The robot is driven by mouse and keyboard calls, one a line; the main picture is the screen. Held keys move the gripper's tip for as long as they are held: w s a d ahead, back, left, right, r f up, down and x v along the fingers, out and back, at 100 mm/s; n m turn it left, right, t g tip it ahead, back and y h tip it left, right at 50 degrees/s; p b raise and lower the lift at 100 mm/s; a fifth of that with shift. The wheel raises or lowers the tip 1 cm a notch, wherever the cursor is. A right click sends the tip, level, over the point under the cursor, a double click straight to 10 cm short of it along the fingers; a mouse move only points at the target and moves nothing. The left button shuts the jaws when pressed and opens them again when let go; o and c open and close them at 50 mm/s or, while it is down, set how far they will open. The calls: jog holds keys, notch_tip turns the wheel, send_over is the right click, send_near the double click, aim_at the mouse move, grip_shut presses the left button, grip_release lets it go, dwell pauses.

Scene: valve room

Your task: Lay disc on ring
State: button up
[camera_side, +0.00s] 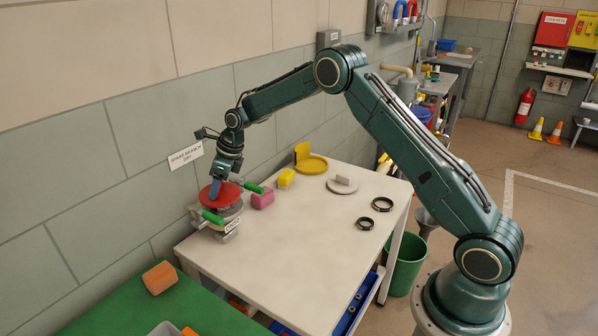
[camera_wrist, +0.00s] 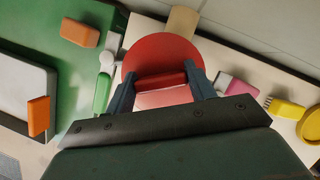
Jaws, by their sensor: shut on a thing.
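A red disc (camera_side: 229,194) with a raised red grip bar (camera_wrist: 162,80) is at my gripper (camera_side: 215,188). In the wrist view my gripper (camera_wrist: 162,84) has its two blue fingers at the ends of the bar, shut on it. The disc (camera_wrist: 158,50) looks about level, directly over a grey metal valve body (camera_side: 228,228) with green handles (camera_side: 213,218). I cannot tell whether it touches the valve. Any ring under the disc is hidden. Two dark rings, one farther back (camera_side: 382,204) and one nearer (camera_side: 364,223), lie on the white table's right side.
The white table (camera_side: 310,240) holds a pink block (camera_side: 263,198), a yellow brush (camera_side: 286,178), a yellow dish (camera_side: 313,164) and a pale round plate (camera_side: 343,188). The wall stands close behind the valve. A green surface (camera_side: 140,305) with an orange block (camera_side: 160,277) is at left. The table's front middle is clear.

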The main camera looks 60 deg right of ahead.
jog(key=shift+f, duration=0.65)
dwell(1.6)
dwell(0.3)
jog(key=o, duration=1.8)
jog(key=shift+f, duration=0.1)
jog(key=shift+c, duration=0.2)
jog(key=shift+r, duration=0.2)
jog(key=shift+r, duration=3.35)
jog(key=shift+r, duration=0.15)
jog(key=v, duration=1.3)
jog(key=shift+r, duration=0.2)
